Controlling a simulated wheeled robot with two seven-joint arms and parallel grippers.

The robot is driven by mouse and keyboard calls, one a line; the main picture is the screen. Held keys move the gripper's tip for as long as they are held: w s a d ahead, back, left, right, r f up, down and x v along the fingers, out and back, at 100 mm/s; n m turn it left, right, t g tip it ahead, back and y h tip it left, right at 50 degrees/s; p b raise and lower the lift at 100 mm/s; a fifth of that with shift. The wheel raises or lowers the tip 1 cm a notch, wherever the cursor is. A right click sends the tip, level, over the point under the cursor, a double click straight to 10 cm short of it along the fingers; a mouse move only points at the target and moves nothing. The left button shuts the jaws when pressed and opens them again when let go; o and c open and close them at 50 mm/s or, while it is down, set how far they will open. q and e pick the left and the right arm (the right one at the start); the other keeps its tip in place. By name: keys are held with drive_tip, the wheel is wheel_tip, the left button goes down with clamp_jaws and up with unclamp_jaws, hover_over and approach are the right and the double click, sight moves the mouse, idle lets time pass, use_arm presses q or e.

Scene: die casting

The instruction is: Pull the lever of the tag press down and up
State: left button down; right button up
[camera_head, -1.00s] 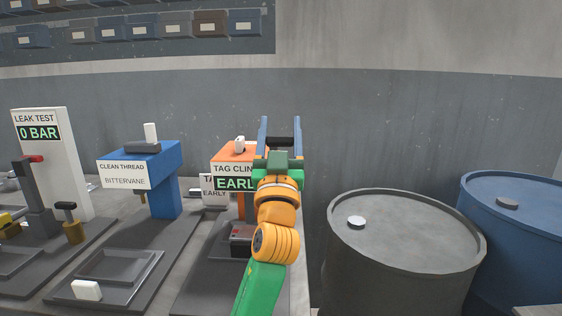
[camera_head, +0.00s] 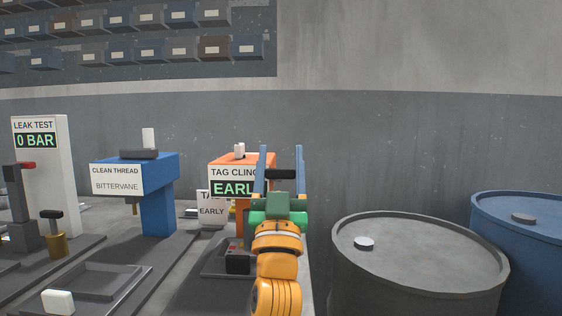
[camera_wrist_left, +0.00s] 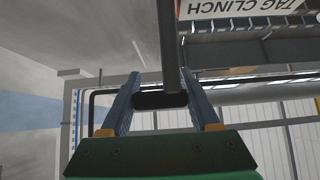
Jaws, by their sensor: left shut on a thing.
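The tag press (camera_head: 226,166) is an orange machine labelled "TAG CLINCH" with a green display reading "EARLY", partly hidden by my left gripper. Its lever has a dark grip (camera_head: 281,174) beside the press's right side. My left gripper (camera_head: 280,160) has its blue fingers on either side of this grip, shut on it. In the left wrist view the lever's dark grip (camera_wrist_left: 160,100) lies across between the two fingers, and its grey bar (camera_wrist_left: 168,50) runs up past them. The "TAG CLINCH" sign (camera_wrist_left: 240,8) shows upside down at the top. My right gripper is not in view.
The blue "CLEAN THREAD" station (camera_head: 160,190) and the white "LEAK TEST" panel (camera_head: 58,160) stand left. A grey drum (camera_head: 420,270) and a blue drum (camera_head: 530,235) stand right. A white block (camera_head: 58,301) lies front left. Bins (camera_head: 180,50) hang on the wall.

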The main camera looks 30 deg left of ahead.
sight(280, 178)
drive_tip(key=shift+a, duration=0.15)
use_arm(q)
drive_tip(key=shift+c, duration=1.7)
unclamp_jaws()
drive_tip(key=shift+o, duration=1.1)
drive_tip(key=shift+s+d+r+t, duration=0.15)
drive_tip(key=shift+s+d+t, duration=0.05)
drive_tip(key=shift+s+t, duration=0.1)
drive_tip(key=shift+w, duration=0.1)
drive_tip(key=b+v, duration=0.2)
drive_tip(key=v, duration=0.4)
drive_tip(key=shift+s+d+f, duration=0.2)
drive_tip(key=shift+s+f, duration=0.2)
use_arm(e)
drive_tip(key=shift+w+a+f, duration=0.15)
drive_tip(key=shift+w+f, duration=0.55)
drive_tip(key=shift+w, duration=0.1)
